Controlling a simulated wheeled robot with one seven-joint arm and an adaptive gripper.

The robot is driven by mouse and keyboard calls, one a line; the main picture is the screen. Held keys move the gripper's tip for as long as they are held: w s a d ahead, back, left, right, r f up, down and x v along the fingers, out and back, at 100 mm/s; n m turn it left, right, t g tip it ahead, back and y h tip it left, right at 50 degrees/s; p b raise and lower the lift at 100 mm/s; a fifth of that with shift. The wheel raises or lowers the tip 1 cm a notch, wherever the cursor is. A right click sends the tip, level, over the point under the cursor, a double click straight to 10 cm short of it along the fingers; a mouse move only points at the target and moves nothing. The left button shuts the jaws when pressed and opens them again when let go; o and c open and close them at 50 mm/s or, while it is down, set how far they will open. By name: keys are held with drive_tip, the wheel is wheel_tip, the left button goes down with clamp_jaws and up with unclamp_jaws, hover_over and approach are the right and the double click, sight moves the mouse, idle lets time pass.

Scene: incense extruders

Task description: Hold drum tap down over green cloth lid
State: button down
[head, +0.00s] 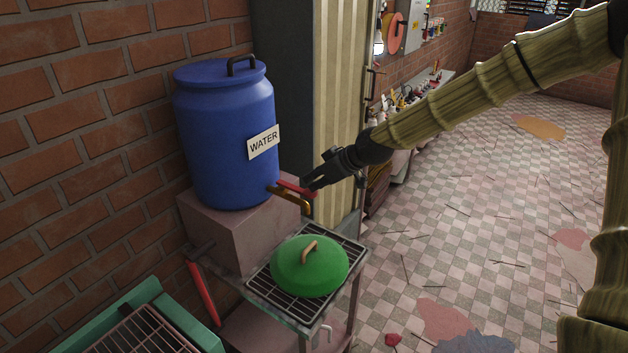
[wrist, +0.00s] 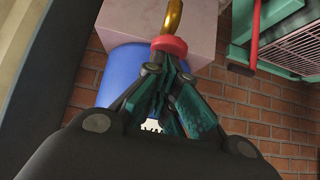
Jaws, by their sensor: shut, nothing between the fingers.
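The blue drum (head: 222,140), marked WATER, stands on a stone block. Its brass tap (head: 301,204) with a red lever (head: 291,186) sticks out at the drum's lower right. The green cloth lid (head: 310,270), with a tan handle, lies on a grille below and just in front of the tap. My gripper (head: 312,185) is shut and empty at the lever's outer end. In the wrist view, the closed fingertips (wrist: 168,60) are at the red lever end (wrist: 168,45), with the brass tap (wrist: 175,14) beyond. I cannot tell whether they touch.
The stone block (head: 235,225) sits on the metal stand (head: 340,257) bearing the grille. A red bar (head: 203,293) hangs at the stand's left, beside a green-framed grille (head: 120,318). A brick wall is behind. Tiled floor (head: 400,270) at right is mostly open.

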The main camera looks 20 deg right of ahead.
drive_tip(key=shift+f, duration=0.1)
drive_tip(key=shift+f+b, duration=0.4)
drive_tip(key=shift+b, duration=0.5)
drive_tip(key=b, duration=0.1)
drive_tip(key=f+b, duration=0.1)
drive_tip(key=t+b, duration=0.1)
drive_tip(key=shift+s+d+f+y, duration=0.25)
drive_tip(key=shift+d+y, duration=0.05)
drive_tip(key=shift+y, duration=0.1)
drive_tip(key=shift+r, duration=0.3)
drive_tip(key=shift+r+p, duration=0.5)
drive_tip(key=shift+r, duration=0.2)
